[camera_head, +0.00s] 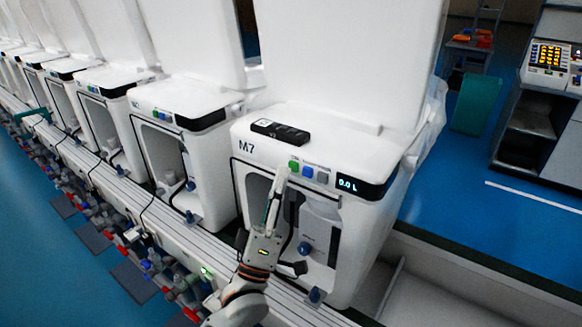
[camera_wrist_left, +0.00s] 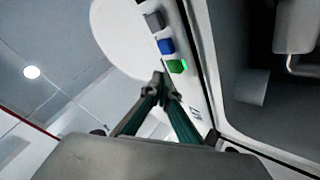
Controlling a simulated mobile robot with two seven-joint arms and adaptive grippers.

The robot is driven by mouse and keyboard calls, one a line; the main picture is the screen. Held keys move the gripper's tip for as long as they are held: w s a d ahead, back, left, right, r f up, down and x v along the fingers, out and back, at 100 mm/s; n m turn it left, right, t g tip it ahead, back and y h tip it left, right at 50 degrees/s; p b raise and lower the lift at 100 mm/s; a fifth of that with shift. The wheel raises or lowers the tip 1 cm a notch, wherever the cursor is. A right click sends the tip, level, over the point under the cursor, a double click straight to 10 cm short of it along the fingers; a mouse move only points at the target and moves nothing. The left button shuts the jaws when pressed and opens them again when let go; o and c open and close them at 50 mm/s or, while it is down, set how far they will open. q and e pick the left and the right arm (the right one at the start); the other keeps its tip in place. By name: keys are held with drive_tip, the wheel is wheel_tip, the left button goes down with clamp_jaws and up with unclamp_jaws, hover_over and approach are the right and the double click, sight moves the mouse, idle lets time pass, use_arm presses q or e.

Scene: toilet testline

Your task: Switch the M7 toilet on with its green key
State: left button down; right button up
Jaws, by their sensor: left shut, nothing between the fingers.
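The white M7 toilet (camera_head: 350,155) stands at the near end of the row, with "M7" on its front band. Its green key (camera_head: 294,166) is at the left of a short row of keys, beside a blue key (camera_head: 308,172) and a grey one (camera_head: 322,177). The display (camera_head: 347,184) is lit and reads 0.0 L. My left gripper (camera_head: 281,174) is shut and empty, its tips just below and left of the green key. In the left wrist view the tips (camera_wrist_left: 162,82) are close beside the green key (camera_wrist_left: 176,66); I cannot tell whether they touch. My right gripper is out of view.
A black strip (camera_head: 280,132) lies on top of the M7 toilet. A similar toilet (camera_head: 180,120) stands close on its left, in a long row. Blue knobs and fittings are inside M7's open front. Blue floor (camera_head: 460,215) is clear to the right.

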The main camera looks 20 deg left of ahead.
use_arm(q)
drive_tip(key=s+a+p, duration=0.2)
drive_tip(key=s, duration=0.3)
drive_tip(key=shift+s, duration=0.35)
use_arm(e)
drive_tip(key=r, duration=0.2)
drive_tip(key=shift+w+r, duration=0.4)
